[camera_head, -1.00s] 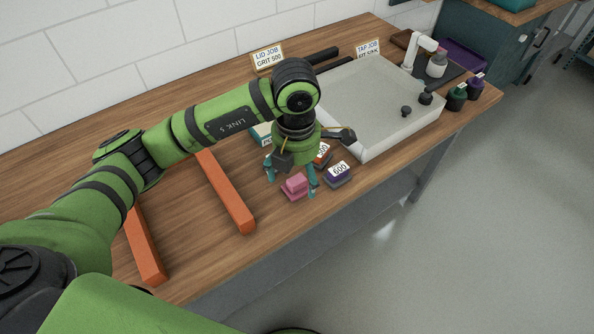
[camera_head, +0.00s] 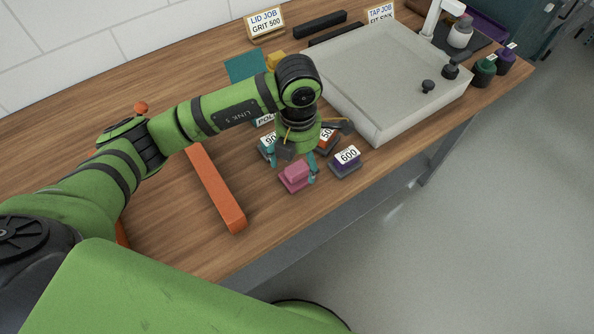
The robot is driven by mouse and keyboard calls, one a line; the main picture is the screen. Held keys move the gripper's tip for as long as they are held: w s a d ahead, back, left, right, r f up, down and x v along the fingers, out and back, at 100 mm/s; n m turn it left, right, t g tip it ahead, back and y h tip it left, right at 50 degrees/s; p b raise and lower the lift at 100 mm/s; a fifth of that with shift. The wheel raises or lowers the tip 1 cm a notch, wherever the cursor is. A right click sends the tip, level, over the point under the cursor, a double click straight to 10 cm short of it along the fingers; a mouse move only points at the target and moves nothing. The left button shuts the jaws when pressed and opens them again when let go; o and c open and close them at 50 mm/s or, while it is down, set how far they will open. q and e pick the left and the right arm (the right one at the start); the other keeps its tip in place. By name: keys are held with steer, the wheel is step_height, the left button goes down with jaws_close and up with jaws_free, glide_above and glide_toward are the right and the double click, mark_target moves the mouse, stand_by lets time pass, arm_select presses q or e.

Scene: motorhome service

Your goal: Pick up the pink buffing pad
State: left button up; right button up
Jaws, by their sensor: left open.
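The pink buffing pad (camera_head: 294,177) lies on the wooden bench near its front edge, a pink block with a darker pink base. My left gripper (camera_head: 292,168) points down just behind and over the pad. Its teal fingertips are apart, one at the pad's left rear and one by its right side. The gripper is open and holds nothing that I can see. Whether a fingertip touches the pad I cannot tell. My right gripper is not in view.
A grey block labelled 600 (camera_head: 345,163) sits close right of the pad, with an orange-brown block (camera_head: 326,140) behind. A teal block labelled 90-something (camera_head: 265,148) is partly hidden. An orange bar (camera_head: 215,190) lies to the left.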

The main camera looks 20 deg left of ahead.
mark_target(298, 167)
arm_select(q)
step_height(298, 167, down, 3)
steer(key=shift+d+f+p, duration=0.1)
steer(key=shift+f+p, duration=0.1)
steer(key=shift+p, duration=0.55)
steer(key=shift+f, duration=0.4)
steer(key=shift+c, duration=1.3)
steer(key=shift+s, duration=0.1)
steer(key=c, duration=1.3)
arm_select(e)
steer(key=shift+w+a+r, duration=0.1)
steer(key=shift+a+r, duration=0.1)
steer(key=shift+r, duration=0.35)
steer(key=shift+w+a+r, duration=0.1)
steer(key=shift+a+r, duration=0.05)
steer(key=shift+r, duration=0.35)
